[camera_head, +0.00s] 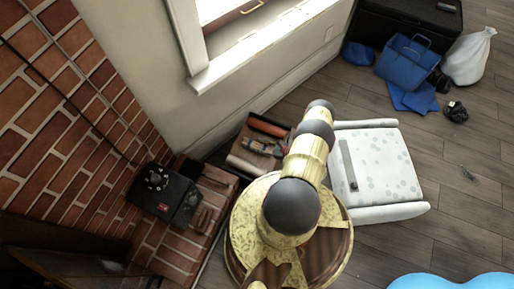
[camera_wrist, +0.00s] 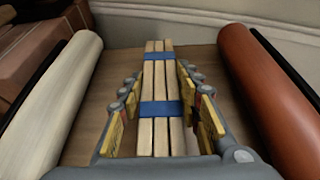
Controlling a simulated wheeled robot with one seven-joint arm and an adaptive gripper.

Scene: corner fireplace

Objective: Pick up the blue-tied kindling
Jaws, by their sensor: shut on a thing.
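The blue-tied kindling (camera_wrist: 160,82) is a bundle of pale wooden sticks with two blue bands, seen in the middle of the wrist view. My gripper (camera_wrist: 158,95) has a finger on each side of it and is shut on the bundle. The bundle lies lengthwise between the fingers, over a brown wooden surface. In the head view the kindling (camera_head: 262,146) shows small in a wooden tray (camera_head: 240,172), and my arm hides part of this area. The fingertips are too small to make out there.
A cream roll (camera_wrist: 52,100) lies left of the bundle and a red-brown roll (camera_wrist: 265,100) lies right, both close to my fingers. A wall (camera_wrist: 200,20) stands behind. A white patterned chair (camera_head: 385,165) is right of my arm. A black box (camera_head: 165,192) sits on the brick hearth.

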